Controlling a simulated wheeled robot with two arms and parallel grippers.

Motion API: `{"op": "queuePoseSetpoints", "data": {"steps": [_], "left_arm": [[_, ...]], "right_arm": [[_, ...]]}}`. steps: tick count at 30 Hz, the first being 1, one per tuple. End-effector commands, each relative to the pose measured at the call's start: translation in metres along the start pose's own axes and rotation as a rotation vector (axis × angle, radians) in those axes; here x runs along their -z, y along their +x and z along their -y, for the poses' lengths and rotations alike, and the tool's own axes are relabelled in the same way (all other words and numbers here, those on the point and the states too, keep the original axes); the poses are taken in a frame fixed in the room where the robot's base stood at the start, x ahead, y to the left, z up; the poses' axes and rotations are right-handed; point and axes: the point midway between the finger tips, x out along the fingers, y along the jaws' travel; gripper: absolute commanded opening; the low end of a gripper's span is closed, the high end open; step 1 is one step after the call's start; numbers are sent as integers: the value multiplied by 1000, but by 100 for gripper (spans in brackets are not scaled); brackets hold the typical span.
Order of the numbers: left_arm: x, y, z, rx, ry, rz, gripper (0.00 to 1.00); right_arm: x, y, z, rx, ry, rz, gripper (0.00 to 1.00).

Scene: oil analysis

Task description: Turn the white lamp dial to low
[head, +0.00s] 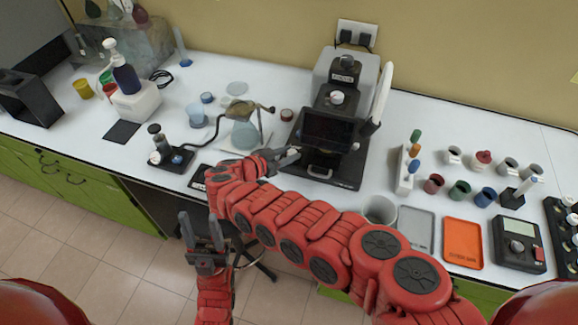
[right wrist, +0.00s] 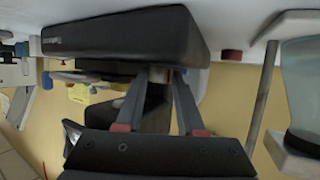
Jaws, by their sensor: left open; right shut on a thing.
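The black and grey instrument (head: 343,75) stands at the back centre of the bench, with a round pale knob (head: 337,97) on its upper front. My right gripper (head: 290,156) reaches to the lower left of this instrument. In the right wrist view, which looks upside down, my right gripper (right wrist: 160,78) is shut on a small pale dial (right wrist: 158,74) beside the black base (right wrist: 130,38). Fingers hide most of that dial, and its marks and setting cannot be read. My left gripper (head: 199,222) is open and empty, in front of the bench edge.
A beaker on a stand (head: 245,133) is close left of my right gripper; the beaker also shows in the right wrist view (right wrist: 302,85). A small black device (head: 172,159) stands further left. Cups, an orange tray (head: 462,243) and a grey tray (head: 417,229) are at right.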

Motion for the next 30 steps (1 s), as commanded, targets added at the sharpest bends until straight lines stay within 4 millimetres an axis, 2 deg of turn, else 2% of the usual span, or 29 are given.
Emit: {"op": "queuePoseSetpoints", "data": {"steps": [1, 15, 24, 30], "left_arm": [[-4, -22, -1, 0, 0, 0, 50], [-19, -114, -6, 0, 0, 0, 50], [-28, -163, -8, 0, 0, 0, 50], [-31, -185, -9, 0, 0, 0, 50]], "right_arm": [[-10, 3, 3, -12, 12, -1, 0], [-9, 2, 5, -158, 70, 1, 0], [-8, 2, 6, -221, 94, 0, 0], [-6, 1, 5, -251, 105, 0, 0]]}}
